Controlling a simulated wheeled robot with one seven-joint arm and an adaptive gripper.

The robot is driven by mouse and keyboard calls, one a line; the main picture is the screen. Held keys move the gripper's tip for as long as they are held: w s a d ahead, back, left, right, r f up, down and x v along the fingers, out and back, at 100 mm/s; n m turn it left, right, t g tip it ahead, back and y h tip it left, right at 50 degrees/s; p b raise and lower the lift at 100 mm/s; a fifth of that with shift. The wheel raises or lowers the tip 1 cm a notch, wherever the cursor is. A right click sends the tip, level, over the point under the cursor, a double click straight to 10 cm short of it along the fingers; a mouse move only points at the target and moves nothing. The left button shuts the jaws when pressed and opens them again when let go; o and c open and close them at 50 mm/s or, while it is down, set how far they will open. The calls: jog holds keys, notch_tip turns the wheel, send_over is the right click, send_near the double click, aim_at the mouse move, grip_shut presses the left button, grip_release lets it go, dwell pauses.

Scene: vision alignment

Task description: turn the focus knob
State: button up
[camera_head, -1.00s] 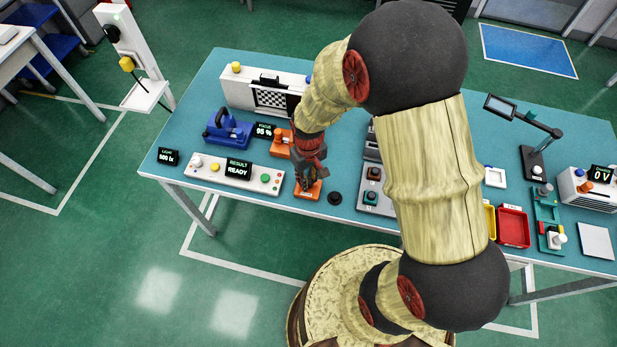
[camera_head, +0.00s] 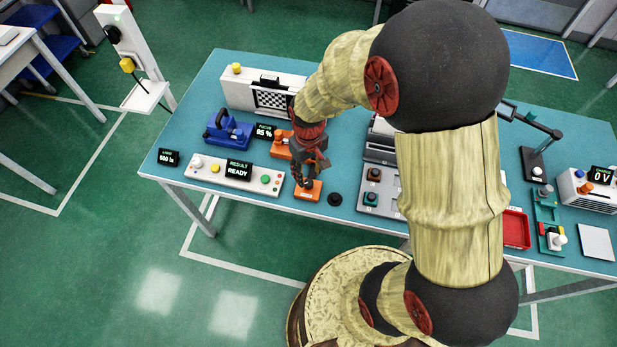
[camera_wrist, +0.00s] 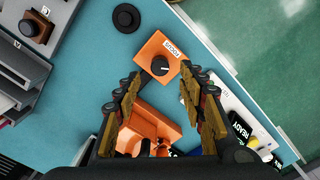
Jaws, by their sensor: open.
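The focus knob is a round black knob (camera_wrist: 160,66) with a white pointer line, on an orange block (camera_wrist: 149,47) labelled FOCUS. In the head view the orange block (camera_head: 308,194) sits near the table's front edge, and my gripper hides the knob there. My gripper (camera_wrist: 160,88) is open and empty in the wrist view. Its two fingers are spread to either side of the knob's line, with the knob just beyond the tips, apart from them. In the head view my gripper (camera_head: 303,182) is just above the orange block. A small FOCUS display (camera_head: 265,132) stands behind, to the left.
A second orange fixture (camera_head: 280,146) stands behind the block. A panel with a READY display (camera_head: 238,169) is to the left. A black round disc (camera_head: 335,199) and a grey button unit (camera_head: 370,195) are to the right. A checkered target (camera_head: 271,99) stands at the back.

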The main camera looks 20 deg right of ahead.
aim_at(309, 184)
notch_tip(309, 184, up, 7)
dwell(0.3)
jog(key=shift+r, duration=0.1)
dwell(0.4)
jog(key=s+r+m+t, duration=0.1)
jog(key=s+r+t, duration=0.1)
jog(key=s+r, duration=0.5)
jog(key=s+r+t, duration=0.3)
jog(key=s+r, duration=0.3)
jog(key=r, duration=0.8)
jog(key=shift+s+m+t, duration=0.3)
jog(key=shift+s+m, duration=0.1)
